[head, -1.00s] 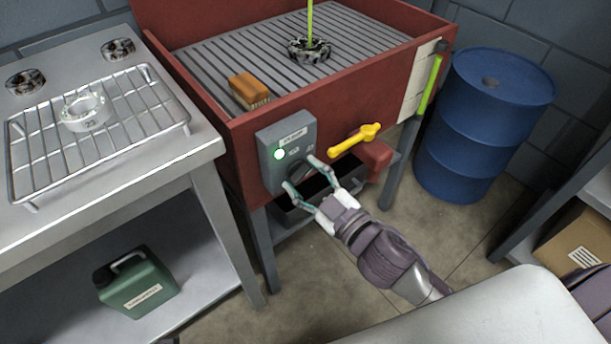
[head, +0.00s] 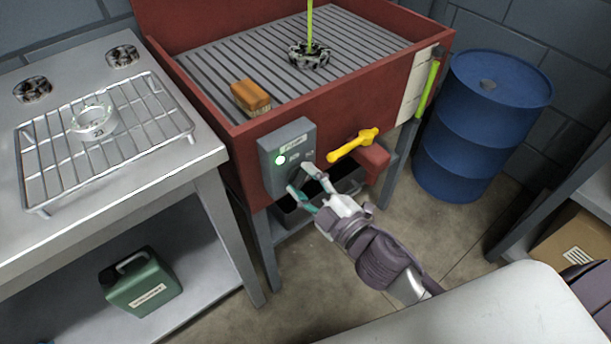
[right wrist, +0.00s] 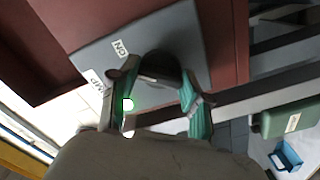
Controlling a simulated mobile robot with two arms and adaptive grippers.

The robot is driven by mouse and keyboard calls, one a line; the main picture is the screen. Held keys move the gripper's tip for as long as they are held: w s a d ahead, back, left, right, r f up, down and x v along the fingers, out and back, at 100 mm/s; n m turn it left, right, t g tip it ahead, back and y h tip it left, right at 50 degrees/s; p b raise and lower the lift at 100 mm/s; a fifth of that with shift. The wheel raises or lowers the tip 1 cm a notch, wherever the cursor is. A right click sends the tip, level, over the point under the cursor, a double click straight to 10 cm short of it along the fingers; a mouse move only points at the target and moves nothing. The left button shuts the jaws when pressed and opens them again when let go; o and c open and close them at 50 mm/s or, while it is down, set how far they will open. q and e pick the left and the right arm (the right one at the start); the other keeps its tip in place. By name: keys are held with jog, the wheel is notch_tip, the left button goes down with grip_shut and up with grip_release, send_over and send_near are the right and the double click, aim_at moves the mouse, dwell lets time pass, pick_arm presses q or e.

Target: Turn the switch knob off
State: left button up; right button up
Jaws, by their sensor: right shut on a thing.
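The grey switch box (head: 268,178) is fixed to the front of the red basin. Its round lamp (head: 280,160) glows green. The dark switch knob (right wrist: 160,67) sits low on the box's face, and labels, one reading "ON", show beside it in the right wrist view. My right gripper (head: 300,180) is shut on the knob, with a green-padded finger on each side of it, as the right wrist view (right wrist: 160,92) shows. In the head view the fingers mostly hide the knob, so its exact angle is unclear. My left gripper is not in view.
A yellow valve handle (head: 353,145) sticks out just right of the box. The red basin (head: 235,165) holds an orange brush (head: 250,95). A steel table (head: 205,155) with a wire rack stands left. A blue drum (head: 465,130) stands right.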

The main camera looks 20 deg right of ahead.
jog(key=n+p, duration=0.2)
jog(key=n, duration=0.3)
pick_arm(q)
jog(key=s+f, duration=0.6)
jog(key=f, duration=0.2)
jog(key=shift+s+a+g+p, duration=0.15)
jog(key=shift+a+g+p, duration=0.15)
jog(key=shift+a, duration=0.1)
pick_arm(e)
jog(key=shift+n, duration=1.3)
jog(key=o, duration=1.2)
jog(key=shift+c, duration=0.2)
jog(key=shift+s, duration=0.15)
jog(key=v, duration=1.1)
jog(key=shift+s, duration=0.35)
